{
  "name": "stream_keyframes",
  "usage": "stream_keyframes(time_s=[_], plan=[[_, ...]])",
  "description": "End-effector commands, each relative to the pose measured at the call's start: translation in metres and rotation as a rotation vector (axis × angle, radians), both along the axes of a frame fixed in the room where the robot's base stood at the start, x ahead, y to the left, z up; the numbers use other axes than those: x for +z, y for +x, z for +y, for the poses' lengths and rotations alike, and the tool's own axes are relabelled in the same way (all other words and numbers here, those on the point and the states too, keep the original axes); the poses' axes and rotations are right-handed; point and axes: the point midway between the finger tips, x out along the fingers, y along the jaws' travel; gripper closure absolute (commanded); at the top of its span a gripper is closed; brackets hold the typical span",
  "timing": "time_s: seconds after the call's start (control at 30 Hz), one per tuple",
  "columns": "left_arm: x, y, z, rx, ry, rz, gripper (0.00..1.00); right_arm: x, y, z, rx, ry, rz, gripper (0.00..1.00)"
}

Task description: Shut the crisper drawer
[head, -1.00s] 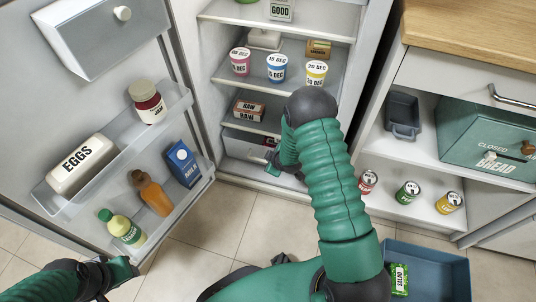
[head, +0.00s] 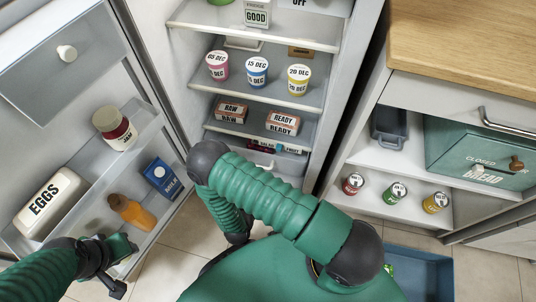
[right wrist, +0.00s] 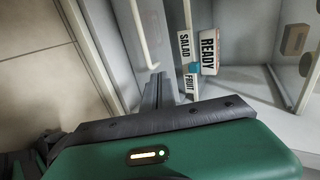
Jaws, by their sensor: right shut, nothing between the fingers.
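The crisper drawer (head: 285,164) sits at the bottom of the open fridge, with a pale bar handle on its grey front. Salad and fruit packs show between the shelf above and the drawer's front edge, and I cannot tell exactly how far out it stands. In the right wrist view the drawer front and handle (right wrist: 140,35) are just beyond my right gripper (right wrist: 160,78), which is shut and empty. My own arm hides that gripper in the head view. My left gripper (head: 125,252) is by the lower fridge door, its fingers unclear.
Boxes (head: 283,122) and tubs stand on shelves above the drawer. Cans (head: 394,193) and a blue bin (head: 425,272) are right.

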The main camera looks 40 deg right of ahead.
Motion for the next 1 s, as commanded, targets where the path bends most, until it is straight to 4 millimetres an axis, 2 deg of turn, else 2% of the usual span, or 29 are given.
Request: stream_keyframes(time_s=[0.17, 0.53, 0.73, 1.0], plan=[[-0.014, 0.000, 0.000, 0.000, 0.000, 0.000, 0.64, -0.014, 0.010, -0.014, -0.013, 0.005, -0.010, 1.00], [-0.060, 0.000, 0.000, 0.000, 0.000, 0.000, 0.64, -0.057, 0.055, -0.067, -0.012, 0.005, -0.009, 1.00], [-0.075, 0.000, 0.000, 0.000, 0.000, 0.000, 0.64, -0.054, 0.076, -0.090, -0.010, 0.005, -0.009, 1.00], [-0.076, 0.000, 0.000, 0.000, 0.000, 0.000, 0.64, -0.050, 0.082, -0.097, -0.009, 0.006, -0.007, 1.00]])
